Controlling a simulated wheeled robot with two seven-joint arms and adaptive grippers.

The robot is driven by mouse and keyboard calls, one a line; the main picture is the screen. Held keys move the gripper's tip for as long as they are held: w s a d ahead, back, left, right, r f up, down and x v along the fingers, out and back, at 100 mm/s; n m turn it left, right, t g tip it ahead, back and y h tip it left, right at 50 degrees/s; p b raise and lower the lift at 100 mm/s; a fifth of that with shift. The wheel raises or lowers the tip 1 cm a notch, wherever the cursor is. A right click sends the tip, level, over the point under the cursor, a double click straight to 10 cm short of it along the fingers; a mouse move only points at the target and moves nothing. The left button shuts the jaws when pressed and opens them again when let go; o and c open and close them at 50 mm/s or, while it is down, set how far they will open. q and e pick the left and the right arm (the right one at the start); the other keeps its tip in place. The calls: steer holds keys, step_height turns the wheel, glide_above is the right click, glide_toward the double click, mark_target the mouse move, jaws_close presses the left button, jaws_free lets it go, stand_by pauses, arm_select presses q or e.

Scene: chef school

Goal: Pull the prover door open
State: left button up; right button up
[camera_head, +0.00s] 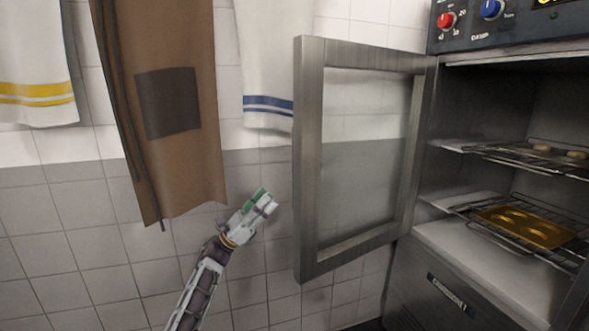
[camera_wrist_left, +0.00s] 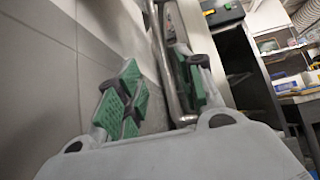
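The prover door (camera_head: 308,165), a grey metal frame around a glass pane, stands wide open, swung out to the left of the prover (camera_head: 455,270). My left gripper (camera_head: 262,201) is just left of the door's free edge, in front of the tiled wall, with a visible gap in the head view. In the left wrist view its green-padded fingers (camera_wrist_left: 158,90) are spread apart. A metal bar of the door (camera_wrist_left: 168,65) shows in the gap between them, and no grip on it is visible. My right gripper is in neither view.
Inside the prover are wire racks, one with a golden tray (camera_head: 527,228). Control knobs (camera_head: 447,20) sit above. A brown apron (camera_head: 185,165) and towels (camera_head: 268,65) hang on the wall behind my left arm. Shelves (camera_wrist_left: 290,55) stand at the right in the wrist view.

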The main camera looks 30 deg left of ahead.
mark_target(294, 168)
arm_select(q)
steer(key=shift+w, duration=0.1)
steer(key=shift+x, duration=6.8)
steer(key=shift+c, duration=0.4)
jaws_close()
